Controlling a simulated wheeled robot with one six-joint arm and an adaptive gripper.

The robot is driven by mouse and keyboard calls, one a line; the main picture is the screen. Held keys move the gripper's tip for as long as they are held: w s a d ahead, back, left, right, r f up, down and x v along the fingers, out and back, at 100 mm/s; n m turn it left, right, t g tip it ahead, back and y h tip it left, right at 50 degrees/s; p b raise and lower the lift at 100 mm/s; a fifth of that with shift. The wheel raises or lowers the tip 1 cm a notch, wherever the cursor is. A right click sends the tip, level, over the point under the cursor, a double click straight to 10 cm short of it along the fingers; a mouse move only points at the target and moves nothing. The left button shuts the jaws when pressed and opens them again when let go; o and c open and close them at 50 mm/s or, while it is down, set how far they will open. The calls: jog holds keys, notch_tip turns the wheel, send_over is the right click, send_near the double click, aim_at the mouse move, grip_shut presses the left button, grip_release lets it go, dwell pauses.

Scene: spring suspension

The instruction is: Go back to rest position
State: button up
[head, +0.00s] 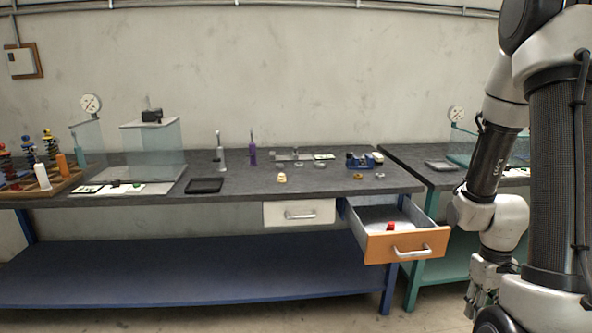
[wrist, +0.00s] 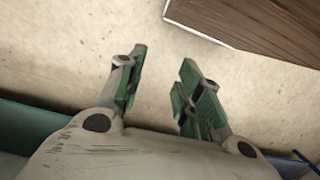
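My gripper (wrist: 158,85) shows in the wrist view with its two green-padded fingers apart and nothing between them. It points at the bare floor. In the head view my gripper (head: 482,293) hangs low at the right, below bench height and to the right of the open drawer. My arm (head: 490,155) is folded down at the right side of the head view. My gripper appears clear of the benches.
The dark-topped bench (head: 230,190) holds several small parts and tools. Its orange-fronted drawer (head: 385,249) stands open with a red item (head: 390,226) inside; the white drawer (head: 285,213) looks shut. A green-legged bench (head: 440,180) stands at right. A brown slatted thing (wrist: 265,25) lies at the wrist view's upper right.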

jog(key=s+a+r+t, duration=0.1)
jog(key=a+r+t, duration=0.1)
jog(key=r, duration=0.7)
jog(key=s+a+r+t, duration=0.2)
jog(key=a+r, duration=0.3)
jog(key=r, duration=0.4)
jog(key=s+a+r+t, duration=0.2)
jog(key=a+r, duration=0.1)
jog(key=r, duration=0.6)
jog(key=shift+a+r+m, duration=0.3)
jog(key=shift+r, duration=0.1)
